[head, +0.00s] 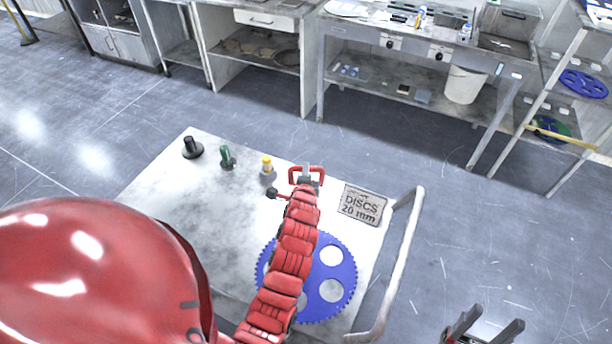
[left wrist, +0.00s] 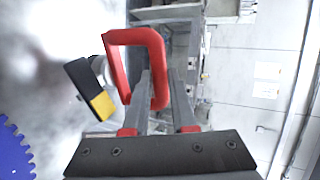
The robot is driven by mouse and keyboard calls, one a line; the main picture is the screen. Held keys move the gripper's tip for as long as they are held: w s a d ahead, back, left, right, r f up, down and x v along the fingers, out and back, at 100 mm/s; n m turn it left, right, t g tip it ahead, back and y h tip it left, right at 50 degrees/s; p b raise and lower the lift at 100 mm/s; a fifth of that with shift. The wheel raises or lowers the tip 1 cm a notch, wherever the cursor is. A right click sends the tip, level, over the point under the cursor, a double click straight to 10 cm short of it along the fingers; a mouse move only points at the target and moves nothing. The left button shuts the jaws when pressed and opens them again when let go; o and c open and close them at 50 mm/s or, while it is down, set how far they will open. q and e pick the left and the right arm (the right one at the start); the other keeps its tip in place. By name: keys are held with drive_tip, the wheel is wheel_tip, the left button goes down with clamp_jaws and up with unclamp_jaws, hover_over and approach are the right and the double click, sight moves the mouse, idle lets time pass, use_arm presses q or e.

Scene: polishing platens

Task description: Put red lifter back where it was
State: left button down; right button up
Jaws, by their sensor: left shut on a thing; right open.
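The red lifter (head: 321,175), with a bracket-shaped red handle, is at the far side of the cart top (head: 200,210). My left gripper (head: 306,172) is shut on it; the red handle also shows in the left wrist view (left wrist: 135,37) at the fingers (left wrist: 163,78). I cannot tell whether the lifter touches the cart. A yellow-topped piece (head: 267,165), a green piece (head: 227,157) and a black piece (head: 192,148) stand in a row to its left. My right gripper (head: 485,328) is open and empty at the lower right.
A blue toothed disc (head: 343,252) lies partly under my left arm. A "DISCS 20 mm" plate (head: 363,205) lies right of the lifter. The cart's handle rail (head: 402,262) runs along the right edge. Benches stand beyond, across clear floor.

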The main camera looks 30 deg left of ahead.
use_arm(q)
drive_tip(key=shift+w+a+f+p, duration=0.1)
drive_tip(key=shift+w+p, duration=0.05)
drive_tip(key=shift+p, duration=0.15)
drive_tip(key=shift+f+p, duration=0.5)
drive_tip(key=shift+f, duration=1)
drive_tip(key=c, duration=0.7)
unclamp_jaws()
drive_tip(key=shift+c, duration=0.2)
